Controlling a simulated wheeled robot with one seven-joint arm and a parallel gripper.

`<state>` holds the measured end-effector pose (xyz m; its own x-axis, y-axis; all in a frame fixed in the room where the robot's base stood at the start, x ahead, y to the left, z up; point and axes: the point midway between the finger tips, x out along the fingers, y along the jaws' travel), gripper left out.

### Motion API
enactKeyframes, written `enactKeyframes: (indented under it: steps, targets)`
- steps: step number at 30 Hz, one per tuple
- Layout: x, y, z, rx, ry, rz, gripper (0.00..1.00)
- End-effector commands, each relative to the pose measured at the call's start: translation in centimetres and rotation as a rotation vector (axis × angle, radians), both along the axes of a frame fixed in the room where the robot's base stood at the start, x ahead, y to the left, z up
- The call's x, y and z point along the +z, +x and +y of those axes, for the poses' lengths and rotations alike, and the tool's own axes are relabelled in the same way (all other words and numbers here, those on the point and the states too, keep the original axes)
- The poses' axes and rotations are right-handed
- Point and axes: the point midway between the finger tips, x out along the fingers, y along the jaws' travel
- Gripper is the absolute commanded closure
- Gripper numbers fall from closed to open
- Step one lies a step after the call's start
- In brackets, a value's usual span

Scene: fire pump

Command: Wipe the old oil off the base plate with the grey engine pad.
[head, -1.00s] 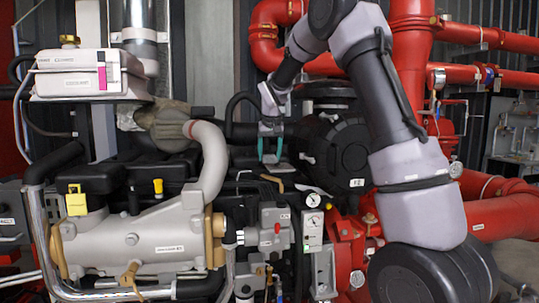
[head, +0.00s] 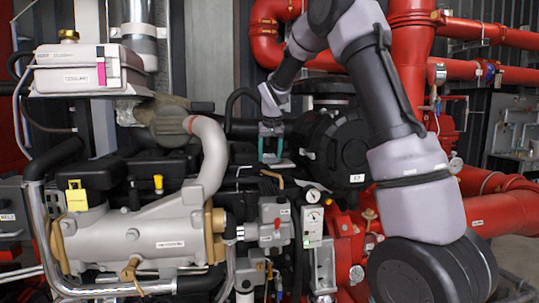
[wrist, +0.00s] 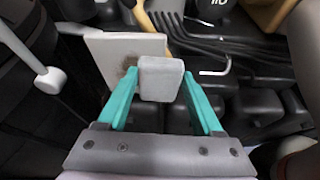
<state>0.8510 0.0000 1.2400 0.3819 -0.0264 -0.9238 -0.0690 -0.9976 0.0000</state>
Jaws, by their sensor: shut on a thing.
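My gripper (wrist: 160,88) has teal fingers and is shut on the grey engine pad (wrist: 161,80), a small light block, in the wrist view. The base plate (wrist: 103,50) is a pale flat plate behind and left of the pad. A brown oil stain (wrist: 129,76) shows on the plate just left of the pad, and the pad may hide part of it. The pad overlaps the plate's right part in the picture; I cannot tell whether they touch. In the head view my gripper (head: 271,148) points down over the engine's rear, and the pad is too small to make out.
A black round housing (head: 340,150) stands right of my gripper. Black ribbed covers and hoses (wrist: 240,45) lie right of the plate in the wrist view. A grey knobbed lever (wrist: 50,80) is at left. The grey engine pipe (head: 212,160) and red pipes (head: 410,50) stand around.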

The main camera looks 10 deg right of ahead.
Motion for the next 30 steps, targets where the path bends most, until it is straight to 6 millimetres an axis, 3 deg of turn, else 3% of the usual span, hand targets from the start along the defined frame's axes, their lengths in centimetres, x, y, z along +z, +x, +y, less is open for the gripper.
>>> enactKeyframes:
  steps: [30]
  targets:
    - [-0.1,0.0,-7.0,-0.002,0.0,0.001,0.77]
